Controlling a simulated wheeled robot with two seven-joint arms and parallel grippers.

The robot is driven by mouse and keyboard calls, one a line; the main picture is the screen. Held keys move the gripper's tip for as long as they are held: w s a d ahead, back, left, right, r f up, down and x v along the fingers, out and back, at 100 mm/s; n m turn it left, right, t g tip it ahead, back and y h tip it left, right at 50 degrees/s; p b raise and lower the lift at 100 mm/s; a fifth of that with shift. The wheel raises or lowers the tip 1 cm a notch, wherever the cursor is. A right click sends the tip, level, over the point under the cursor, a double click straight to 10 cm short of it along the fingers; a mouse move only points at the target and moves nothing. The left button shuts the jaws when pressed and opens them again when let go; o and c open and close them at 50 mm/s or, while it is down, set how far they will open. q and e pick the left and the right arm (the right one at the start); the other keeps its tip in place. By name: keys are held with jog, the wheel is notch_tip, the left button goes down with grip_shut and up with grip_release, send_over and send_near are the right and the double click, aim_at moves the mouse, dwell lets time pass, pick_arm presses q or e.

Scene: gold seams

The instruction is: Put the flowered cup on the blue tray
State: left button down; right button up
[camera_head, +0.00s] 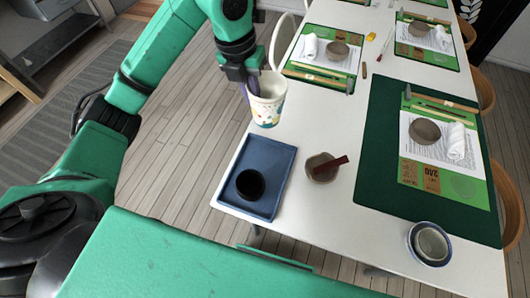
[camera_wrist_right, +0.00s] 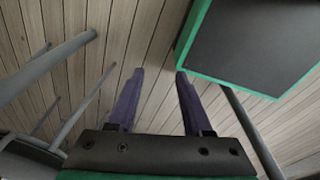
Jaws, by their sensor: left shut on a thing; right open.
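The flowered cup (camera_head: 267,105) is white with a coloured pattern near its base and looks upright. My left gripper (camera_head: 250,88) is shut on its left rim side, in the head view. The cup is at the table's left edge, just beyond the blue tray (camera_head: 268,157); whether it touches the table I cannot tell. The tray lies at the table's near left corner, with a black cup (camera_head: 250,184) on its near part and its far part bare. My right gripper (camera_wrist_right: 155,75) is open and empty above the wooden floor in the right wrist view.
A dark green mat (camera_head: 376,150) and a blue-rimmed bowl (camera_head: 431,244) lie farther right. Place settings fill the far table. A dark green-edged panel (camera_wrist_right: 250,40) is near my right gripper.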

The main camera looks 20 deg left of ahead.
pick_arm(q)
jog(key=f+p, duration=0.1)
jog(key=f, duration=0.5)
jog(key=s+f+p, duration=0.1)
jog(key=f, duration=0.5)
jog(key=f+p, duration=0.1)
jog(key=f, duration=0.6)
jog(key=shift+s, duration=0.25)
jog(key=shift+f, duration=0.15)
pick_arm(e)
jog(key=s+r, duration=0.2)
jog(key=r, duration=0.1)
jog(key=shift+s+d, duration=0.1)
jog(key=shift+s, duration=0.1)
pick_arm(q)
jog(key=shift+w, duration=0.1)
pick_arm(e)
jog(key=shift+f, duration=0.1)
pick_arm(q)
jog(key=c, duration=0.9)
grip_release()
jog(key=shift+f, duration=0.1)
jog(key=shift+c, duration=0.2)
pick_arm(e)
jog(key=shift+s, duration=0.15)
